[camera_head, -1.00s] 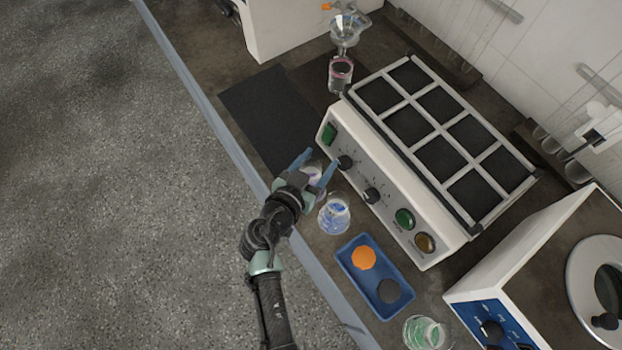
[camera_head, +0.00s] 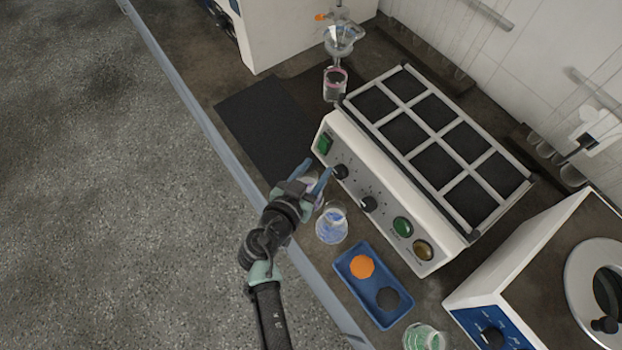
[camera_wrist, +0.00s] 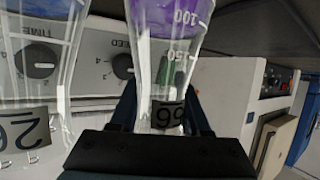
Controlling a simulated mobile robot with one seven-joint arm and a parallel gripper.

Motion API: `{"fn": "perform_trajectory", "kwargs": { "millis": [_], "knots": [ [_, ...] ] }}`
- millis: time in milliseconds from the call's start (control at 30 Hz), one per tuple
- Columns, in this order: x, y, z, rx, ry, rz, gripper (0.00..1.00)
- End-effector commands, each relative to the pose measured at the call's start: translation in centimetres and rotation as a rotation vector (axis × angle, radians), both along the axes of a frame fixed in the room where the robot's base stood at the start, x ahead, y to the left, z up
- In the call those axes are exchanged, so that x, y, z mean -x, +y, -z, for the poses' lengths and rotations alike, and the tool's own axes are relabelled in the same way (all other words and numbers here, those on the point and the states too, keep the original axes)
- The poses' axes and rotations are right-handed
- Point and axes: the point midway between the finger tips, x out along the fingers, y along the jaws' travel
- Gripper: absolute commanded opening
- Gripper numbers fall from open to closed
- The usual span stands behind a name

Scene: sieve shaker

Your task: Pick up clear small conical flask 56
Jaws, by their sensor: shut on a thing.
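The flask labelled 56 (camera_wrist: 165,75), clear glass with purple contents, stands between the fingers of my gripper (camera_wrist: 162,100) in the wrist view. Its label reads upside down there, close to the gripper's dark body. My gripper is shut on it. In the head view my gripper (camera_head: 314,176) is in front of the white sieve shaker's panel. The flask (camera_head: 311,187) shows there only as a small pale purple patch, mostly hidden by the fingers. I cannot tell whether its base touches the bench.
A flask with blue contents (camera_head: 332,226) stands close by on the right; it also shows in the wrist view (camera_wrist: 40,70). The shaker (camera_head: 372,185) is just behind. A blue tray (camera_head: 361,292) and green-content flask (camera_head: 424,338) lie further right. A dark mat (camera_head: 262,125) is clear.

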Motion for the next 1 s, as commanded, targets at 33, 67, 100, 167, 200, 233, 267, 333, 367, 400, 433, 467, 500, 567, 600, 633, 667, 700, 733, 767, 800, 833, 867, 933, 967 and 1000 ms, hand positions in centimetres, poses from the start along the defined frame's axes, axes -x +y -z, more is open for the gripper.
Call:
{"fn": "perform_trajectory", "kwargs": {
  "millis": [33, 67, 100, 167, 200, 233, 267, 333, 367, 400, 433, 467, 500, 567, 600, 633, 667, 700, 733, 767, 800, 833, 867, 933, 967, 1000],
  "knots": [
    [0.0, 0.0, -0.1, 0.0, -0.001, 0.0, 0.0],
    [0.0, 0.0, -0.2, 0.0, -0.001, 0.0, 0.0],
    [0.0, 0.0, -0.3, 0.0, -0.001, 0.0, 0.0],
    [0.0, 0.0, -0.5, 0.0, -0.001, 0.0, 0.0],
    [0.0, 0.0, -0.6, -0.001, -0.002, 0.001, 0.0],
    [0.0, 0.0, -0.8, -0.001, -0.003, 0.001, 0.0],
    [0.0, 0.0, -1.0, -0.001, -0.003, 0.001, 0.0],
    [-0.1, 0.0, -1.5, 0.0, -0.004, 0.001, 0.0],
    [0.0, 0.0, -1.7, -0.002, -0.003, 0.0, 0.0],
    [0.0, 0.0, -2.1, -0.001, -0.003, 0.001, 0.0],
    [0.0, 0.0, -2.4, -0.001, -0.003, 0.001, 0.0],
    [0.0, 0.0, -2.7, -0.001, -0.003, 0.001, 0.0],
    [0.0, 0.0, -3.1, -0.001, -0.003, 0.001, 0.0],
    [0.0, 0.0, -3.7, 0.0, -0.004, 0.001, 0.0],
    [0.0, 0.0, -4.2, -0.001, -0.004, 0.001, 0.0],
    [0.0, 0.0, -4.5, -0.002, -0.003, 0.001, 0.0],
    [0.0, 0.0, -4.8, 0.0, -0.004, 0.001, 0.0],
    [0.0, 0.0, -5.2, -0.001, -0.004, 0.001, 0.0],
    [0.0, 0.0, -5.5, -0.001, -0.004, 0.0, 0.0],
    [-0.1, 0.0, -5.9, -0.001, -0.004, 0.0, 0.0],
    [-0.1, 0.0, -6.2, 0.0, -0.004, 0.001, 0.0],
    [0.0, 0.0, -6.5, 0.0, -0.004, 0.001, 0.0],
    [-0.1, 0.0, -6.8, -0.001, -0.004, 0.001, 0.0],
    [0.0, 0.0, -7.4, -0.001, -0.004, 0.0, 0.0],
    [0.0, 0.0, -7.7, -0.001, -0.004, 0.0, 0.0],
    [0.0, 0.0, -8.0, -0.001, -0.004, 0.0, 0.0]
  ]
}}
